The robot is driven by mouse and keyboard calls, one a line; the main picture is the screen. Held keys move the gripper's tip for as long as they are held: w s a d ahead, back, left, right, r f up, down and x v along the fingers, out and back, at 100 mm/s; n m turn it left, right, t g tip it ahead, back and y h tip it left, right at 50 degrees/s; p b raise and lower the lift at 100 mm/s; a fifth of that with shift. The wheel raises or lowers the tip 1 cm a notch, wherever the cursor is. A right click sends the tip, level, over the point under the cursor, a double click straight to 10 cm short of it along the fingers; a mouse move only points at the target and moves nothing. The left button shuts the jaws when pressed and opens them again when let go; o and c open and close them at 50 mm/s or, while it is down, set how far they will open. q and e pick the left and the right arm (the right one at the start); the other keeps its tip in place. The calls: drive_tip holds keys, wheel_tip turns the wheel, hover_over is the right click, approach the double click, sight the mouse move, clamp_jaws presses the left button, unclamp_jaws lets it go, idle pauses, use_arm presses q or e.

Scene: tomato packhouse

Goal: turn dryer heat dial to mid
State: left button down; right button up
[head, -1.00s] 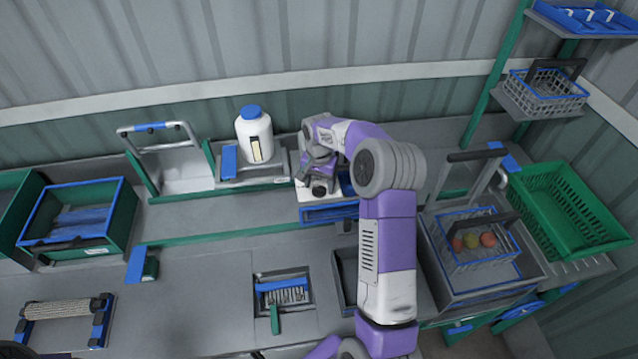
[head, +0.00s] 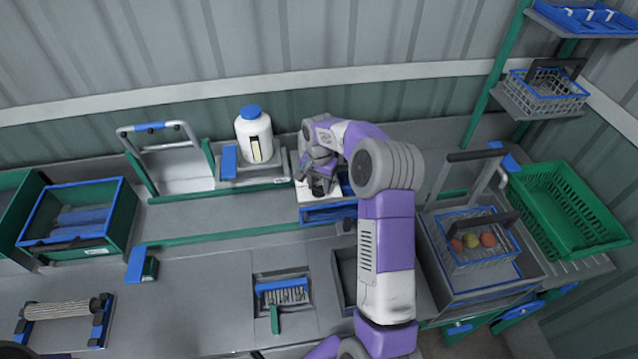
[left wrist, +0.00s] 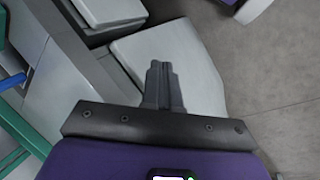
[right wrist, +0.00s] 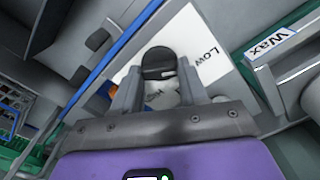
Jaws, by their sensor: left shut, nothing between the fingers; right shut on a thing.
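The dryer's heat dial (right wrist: 158,62) is a dark round knob on a white panel (right wrist: 205,38) in the right wrist view. "Low" is printed to its right, and another label below it is partly hidden. A pale mark shows on the knob, but I cannot tell its exact setting. My right gripper (right wrist: 157,90) is shut on the knob, one finger on each side. In the head view the right gripper (head: 319,186) is over the white panel (head: 304,194) and hides most of the dial.
A white bottle with a blue cap (head: 254,138) stands left of the dial. A wire basket with tomatoes (head: 452,262) and a green crate (head: 535,188) are at the right. A "Wax" label (right wrist: 272,44) is close to the right gripper. The middle bench has clear room.

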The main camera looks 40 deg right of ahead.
sight(319, 187)
drive_tip(key=m, duration=0.2)
drive_tip(key=shift+m, duration=0.4)
drive_tip(key=m, duration=0.2)
drive_tip(key=shift+r+m, duration=0.1)
drive_tip(key=shift+m, duration=0.3)
drive_tip(key=m+p, duration=0.1)
drive_tip(key=m, duration=0.4)
drive_tip(key=shift+m, duration=0.4)
drive_tip(key=o, duration=1.1)
drive_tip(key=shift+c, duration=0.2)
drive_tip(key=shift+r, duration=3.75)
